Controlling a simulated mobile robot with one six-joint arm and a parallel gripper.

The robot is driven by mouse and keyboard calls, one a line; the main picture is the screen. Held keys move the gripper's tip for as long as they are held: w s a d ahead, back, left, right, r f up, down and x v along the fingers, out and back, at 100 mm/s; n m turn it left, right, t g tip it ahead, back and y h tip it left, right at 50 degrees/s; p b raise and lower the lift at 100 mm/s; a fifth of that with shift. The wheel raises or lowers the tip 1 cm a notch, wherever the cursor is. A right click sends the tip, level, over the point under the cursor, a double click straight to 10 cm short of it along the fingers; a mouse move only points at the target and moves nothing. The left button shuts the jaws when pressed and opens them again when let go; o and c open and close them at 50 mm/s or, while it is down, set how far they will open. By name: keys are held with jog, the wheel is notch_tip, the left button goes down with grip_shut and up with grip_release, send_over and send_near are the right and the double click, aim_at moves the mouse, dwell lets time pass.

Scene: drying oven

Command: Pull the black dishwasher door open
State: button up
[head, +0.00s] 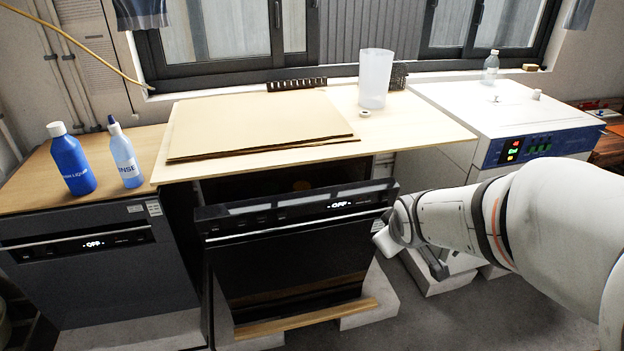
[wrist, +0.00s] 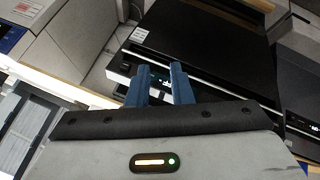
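The black dishwasher door (head: 290,260) is in the middle of the head view. It leans out at the top, slightly ajar, with a dark gap (head: 250,187) behind its upper edge. A panel reading OFF runs along its top. My gripper (head: 382,236) is at the door's right side, near the upper right corner; its fingers are hard to make out there. In the wrist view, my gripper (wrist: 161,75) has two blue fingers apart, pointing at the black door (wrist: 205,45) and its control panel. Nothing shows clearly between the fingers, and contact with the door cannot be told.
A wooden worktop (head: 420,125) with brown boards (head: 260,120) and a clear beaker (head: 375,78) overhangs the door. A second dark dishwasher (head: 90,265) with blue (head: 70,158) and pale bottles (head: 124,155) stands left. A white oven (head: 500,115) stands right. Grey floor (head: 450,315) is clear in front.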

jog(key=w+a+f+n+t+y+b, duration=0.1)
jog(key=w+a+f+n+t+b, duration=0.15)
jog(key=w+f+n, duration=0.45)
jog(key=n+t+y+b, duration=0.4)
jog(key=n+y+b, duration=0.3)
jog(key=n+y, duration=0.4)
send_near(309, 229)
jog(key=s+a+r, duration=0.1)
jog(key=s+r, duration=0.2)
jog(key=r, duration=0.2)
jog(key=shift+n, duration=0.3)
jog(key=x, duration=0.8)
jog(key=shift+s+a, duration=0.1)
jog(key=shift+s, duration=0.05)
grip_shut()
